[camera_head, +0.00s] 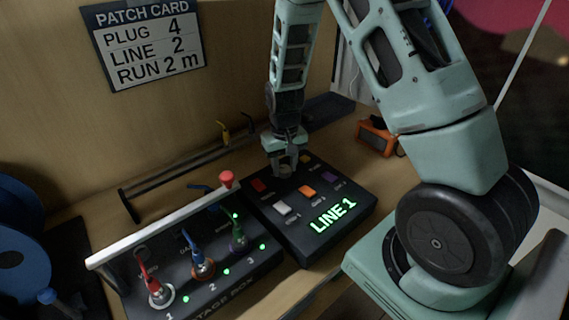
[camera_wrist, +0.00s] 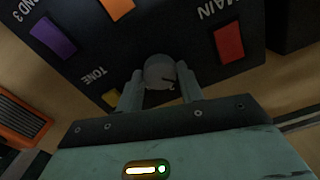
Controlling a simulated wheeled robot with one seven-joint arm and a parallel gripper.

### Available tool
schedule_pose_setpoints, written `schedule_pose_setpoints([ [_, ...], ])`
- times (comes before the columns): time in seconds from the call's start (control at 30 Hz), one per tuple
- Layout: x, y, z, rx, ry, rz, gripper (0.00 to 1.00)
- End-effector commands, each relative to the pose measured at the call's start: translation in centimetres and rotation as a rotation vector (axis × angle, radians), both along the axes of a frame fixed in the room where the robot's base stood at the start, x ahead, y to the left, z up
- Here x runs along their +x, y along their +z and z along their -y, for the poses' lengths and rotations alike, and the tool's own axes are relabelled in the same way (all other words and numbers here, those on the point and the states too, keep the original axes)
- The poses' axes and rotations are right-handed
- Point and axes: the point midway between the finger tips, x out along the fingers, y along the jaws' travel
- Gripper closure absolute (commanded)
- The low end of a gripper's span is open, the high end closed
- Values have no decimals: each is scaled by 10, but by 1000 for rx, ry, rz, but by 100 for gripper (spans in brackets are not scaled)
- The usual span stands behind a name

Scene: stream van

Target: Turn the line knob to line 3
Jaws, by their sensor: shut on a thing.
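A round grey knob (camera_wrist: 159,71) with a dark pointer mark sits on the black console (camera_head: 262,208), between a red block and a yellow block. My gripper (camera_head: 284,167) reaches down to the console's far side. In the wrist view its two fingers (camera_wrist: 160,90) stand on either side of the knob and are shut on it. In the head view the gripper mostly hides the knob. The green display (camera_head: 332,216) on the console reads LINE 1.
Red, white, orange, yellow and purple blocks sit on the console. The stage box (camera_head: 222,278) with several plugs and a white bar (camera_head: 165,220) with a red end stands to the left. An orange device (camera_head: 375,137) is to the right. The patch card (camera_head: 146,42) reads LINE 2.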

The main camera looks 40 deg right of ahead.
Motion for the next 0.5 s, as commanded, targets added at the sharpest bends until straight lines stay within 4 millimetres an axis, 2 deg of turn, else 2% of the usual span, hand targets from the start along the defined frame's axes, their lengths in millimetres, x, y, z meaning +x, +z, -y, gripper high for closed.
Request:
schedule_pose_setpoints([
  [0.5, 1, 2, 1, -1, -491, 3, 86],
])
